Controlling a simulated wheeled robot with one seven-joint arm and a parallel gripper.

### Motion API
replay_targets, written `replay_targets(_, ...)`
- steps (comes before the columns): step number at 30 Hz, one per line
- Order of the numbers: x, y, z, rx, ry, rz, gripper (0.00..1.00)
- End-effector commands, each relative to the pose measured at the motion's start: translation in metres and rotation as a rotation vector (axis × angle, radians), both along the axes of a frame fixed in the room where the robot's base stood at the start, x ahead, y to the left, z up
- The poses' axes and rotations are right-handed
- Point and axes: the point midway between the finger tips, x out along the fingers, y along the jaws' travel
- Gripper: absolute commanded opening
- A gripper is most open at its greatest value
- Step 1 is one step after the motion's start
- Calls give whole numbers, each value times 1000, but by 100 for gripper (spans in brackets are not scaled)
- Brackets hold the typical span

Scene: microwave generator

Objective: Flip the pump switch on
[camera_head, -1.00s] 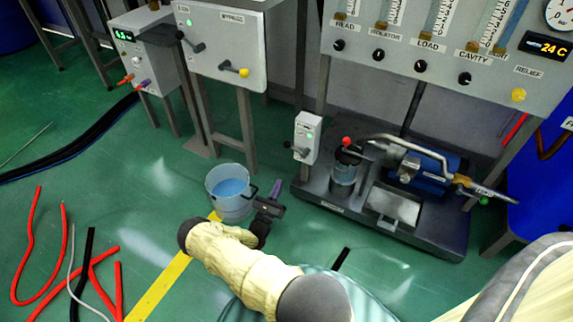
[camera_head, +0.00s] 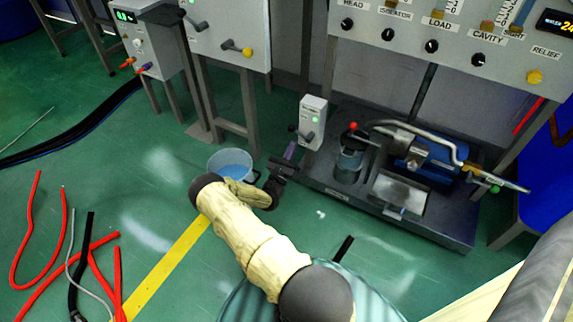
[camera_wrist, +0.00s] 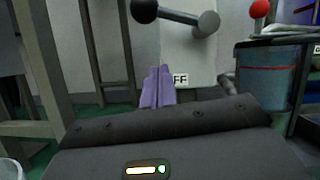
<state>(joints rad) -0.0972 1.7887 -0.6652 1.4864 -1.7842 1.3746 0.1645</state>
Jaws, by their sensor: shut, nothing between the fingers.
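A bucket of blue liquid (camera_head: 230,163) stands on the floor beside my gripper. The pump base (camera_head: 440,228) carries a red-knobbed cylinder (camera_head: 351,160) and pipework to the right of the switch. Panels with knobs stand behind. Red hoses (camera_head: 105,255) lie at the lower left.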

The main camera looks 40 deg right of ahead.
Motion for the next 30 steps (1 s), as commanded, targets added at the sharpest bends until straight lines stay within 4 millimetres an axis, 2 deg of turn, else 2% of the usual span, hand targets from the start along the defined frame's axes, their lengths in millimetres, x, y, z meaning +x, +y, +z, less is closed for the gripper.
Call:
replay_targets(1, 2, -8, 1, -1, -2, -4, 0)
replay_targets(6, 3, 0, 22, -1, -1, -2, 0)
replay_targets(12, 5, 4, 38, -1, -2, 1, 0)
replay_targets(30, 5, 5, 47, 14, -37, 1, 0)
